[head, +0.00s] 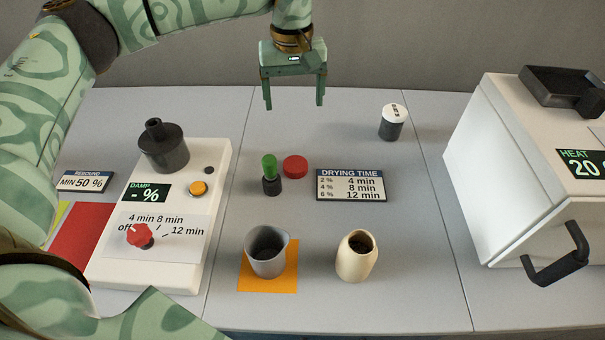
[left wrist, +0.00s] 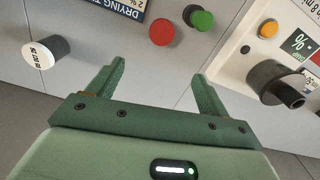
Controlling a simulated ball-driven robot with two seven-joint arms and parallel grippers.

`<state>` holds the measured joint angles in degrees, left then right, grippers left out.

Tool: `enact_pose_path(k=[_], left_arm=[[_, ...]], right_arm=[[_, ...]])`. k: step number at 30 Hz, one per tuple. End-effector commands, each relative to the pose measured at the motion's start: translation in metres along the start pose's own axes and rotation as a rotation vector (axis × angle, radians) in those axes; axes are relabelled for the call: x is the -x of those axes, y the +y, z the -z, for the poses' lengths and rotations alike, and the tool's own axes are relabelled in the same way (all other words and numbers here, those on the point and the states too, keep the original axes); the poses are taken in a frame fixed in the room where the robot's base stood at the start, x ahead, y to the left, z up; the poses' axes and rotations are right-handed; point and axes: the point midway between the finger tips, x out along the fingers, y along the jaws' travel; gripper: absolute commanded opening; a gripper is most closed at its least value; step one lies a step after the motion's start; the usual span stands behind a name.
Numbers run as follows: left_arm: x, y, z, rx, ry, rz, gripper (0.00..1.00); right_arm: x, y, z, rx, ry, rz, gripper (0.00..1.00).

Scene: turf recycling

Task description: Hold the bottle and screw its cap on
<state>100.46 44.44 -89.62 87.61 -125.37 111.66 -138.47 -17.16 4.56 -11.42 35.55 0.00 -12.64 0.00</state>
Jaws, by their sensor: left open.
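A cream, rounded vessel (head: 355,262) with an open top and dark inside stands upright at the front middle of the table; it is the most bottle-like thing. A flat red disc (head: 295,166), possibly the cap, lies behind it and apart from it; it also shows in the left wrist view (left wrist: 162,32). My left gripper (head: 294,103) is open and empty, pointing down above the back of the table, behind the red disc. In the left wrist view its fingers (left wrist: 158,78) are spread with only table between them. My right gripper is not in view.
A green-topped dark piece (head: 270,175) stands beside the disc. A grey cup (head: 267,252) stands on an orange mat (head: 286,282). A white-topped dark cylinder (head: 393,123) is at the back right. A white meter (head: 212,190) is left, a white heater box (head: 500,150) right.

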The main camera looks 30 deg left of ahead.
Motion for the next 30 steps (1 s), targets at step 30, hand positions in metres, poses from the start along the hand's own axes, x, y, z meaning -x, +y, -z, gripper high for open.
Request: enact_pose_path(k=[30], left_arm=[[-0.113,0.000,0.000,0.000,-0.013,0.008,0.79]], right_arm=[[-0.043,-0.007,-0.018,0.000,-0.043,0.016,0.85]])
